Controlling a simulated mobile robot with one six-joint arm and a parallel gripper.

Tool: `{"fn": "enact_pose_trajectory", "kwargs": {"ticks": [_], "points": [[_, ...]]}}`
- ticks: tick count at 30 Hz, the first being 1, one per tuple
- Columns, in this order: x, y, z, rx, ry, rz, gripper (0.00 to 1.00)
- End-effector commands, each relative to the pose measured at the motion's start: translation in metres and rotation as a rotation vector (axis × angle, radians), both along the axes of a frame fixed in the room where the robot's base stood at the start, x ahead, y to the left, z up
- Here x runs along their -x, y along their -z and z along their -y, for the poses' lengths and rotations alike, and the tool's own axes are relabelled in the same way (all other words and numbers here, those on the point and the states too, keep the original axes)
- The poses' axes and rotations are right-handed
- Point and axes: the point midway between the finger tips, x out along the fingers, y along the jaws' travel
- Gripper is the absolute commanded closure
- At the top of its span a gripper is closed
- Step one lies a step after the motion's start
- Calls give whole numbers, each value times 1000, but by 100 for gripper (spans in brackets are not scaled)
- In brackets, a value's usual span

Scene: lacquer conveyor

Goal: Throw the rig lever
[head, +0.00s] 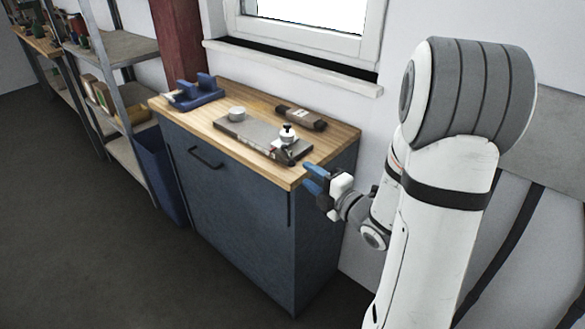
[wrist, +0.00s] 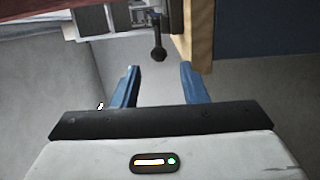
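The rig is a flat grey plate (head: 245,132) on the wooden top of a blue cabinet, with small white and dark fittings (head: 287,136) at its near right end. In the wrist view a dark lever with a ball tip (wrist: 158,52) shows beyond the fingertips, roughly centred between them. My gripper (head: 308,177) is beside the front right corner of the cabinet top, near the rig's fitted end. Its two blue fingers are apart with nothing between them, as the wrist view also shows (wrist: 160,70). The lever is too small to make out clearly in the head view.
The cabinet's wooden top (head: 335,133) has its edge close to my gripper, and that edge shows in the wrist view (wrist: 197,35). A blue holder (head: 196,93) and a dark brown object (head: 301,118) lie on top. The window sill (head: 290,65) is behind. Open floor lies at left.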

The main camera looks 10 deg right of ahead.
Motion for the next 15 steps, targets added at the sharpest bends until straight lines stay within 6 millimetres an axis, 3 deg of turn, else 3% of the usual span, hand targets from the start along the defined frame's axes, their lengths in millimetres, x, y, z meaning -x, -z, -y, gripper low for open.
{"fn": "enact_pose_trajectory", "kwargs": {"ticks": [15], "points": [[-60, -1, -32, -2, -7, 12, 61]]}}
